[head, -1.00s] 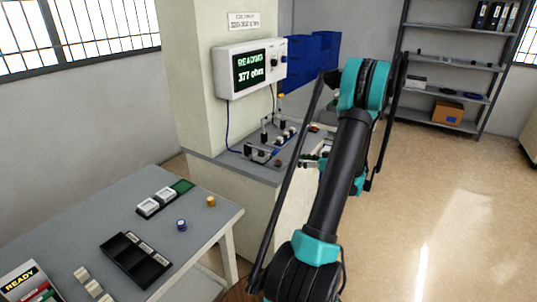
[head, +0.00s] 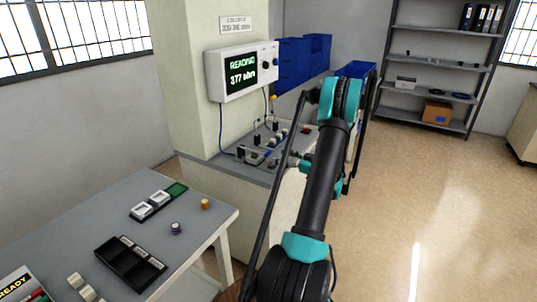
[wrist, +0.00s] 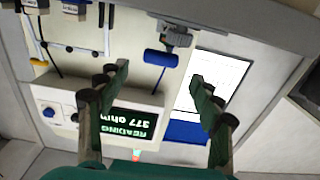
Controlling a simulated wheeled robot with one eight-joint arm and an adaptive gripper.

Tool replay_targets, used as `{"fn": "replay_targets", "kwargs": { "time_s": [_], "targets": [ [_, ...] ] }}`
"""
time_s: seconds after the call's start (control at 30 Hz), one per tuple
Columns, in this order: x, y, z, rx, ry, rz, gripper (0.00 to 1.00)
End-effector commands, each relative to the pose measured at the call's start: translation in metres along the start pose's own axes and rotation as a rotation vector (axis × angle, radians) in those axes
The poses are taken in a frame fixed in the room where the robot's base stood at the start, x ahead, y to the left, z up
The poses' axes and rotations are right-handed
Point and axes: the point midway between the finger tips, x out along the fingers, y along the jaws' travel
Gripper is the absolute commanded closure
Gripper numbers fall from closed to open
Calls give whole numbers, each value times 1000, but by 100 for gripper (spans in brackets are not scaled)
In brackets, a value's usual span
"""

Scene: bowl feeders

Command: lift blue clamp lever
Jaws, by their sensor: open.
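The blue clamp lever (wrist: 162,58) shows in the wrist view as a short blue bar below a grey metal clamp (wrist: 172,33). My gripper (wrist: 160,74) is open, with its two dark green fingers apart on either side of the lever in the picture. Nothing is between the fingertips, and I cannot tell how far the lever is from them. In the head view a small blue part (head: 272,142) shows on the bench fixture, probably the lever. My arm hides most of my gripper there.
A meter (head: 241,72) reading 377 ohm hangs on the pillar above the grey bench (head: 235,168); it appears upside down in the wrist view (wrist: 128,120). Cables run beside the fixture. A table (head: 85,205) with a black tray (head: 105,262) stands left. Blue bins (head: 303,60) are behind.

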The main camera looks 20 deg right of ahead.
Motion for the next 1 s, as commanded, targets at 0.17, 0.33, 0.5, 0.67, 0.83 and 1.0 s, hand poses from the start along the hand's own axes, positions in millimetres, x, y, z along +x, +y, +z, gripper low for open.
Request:
{"fn": "replay_targets", "kwargs": {
  "time_s": [0.17, 0.33, 0.5, 0.67, 0.83, 1.0],
  "targets": [
    [35, -1, 0, 0, 0, -3, 34],
    [57, 0, 0, 0, 0, -2, 34],
    [67, 0, 0, 0, 0, -1, 34],
    [69, 0, 0, 0, 0, 0, 34],
    [69, 0, 0, 0, 0, 0, 38],
    [68, 0, 0, 0, 0, 0, 59]
  ]
}}
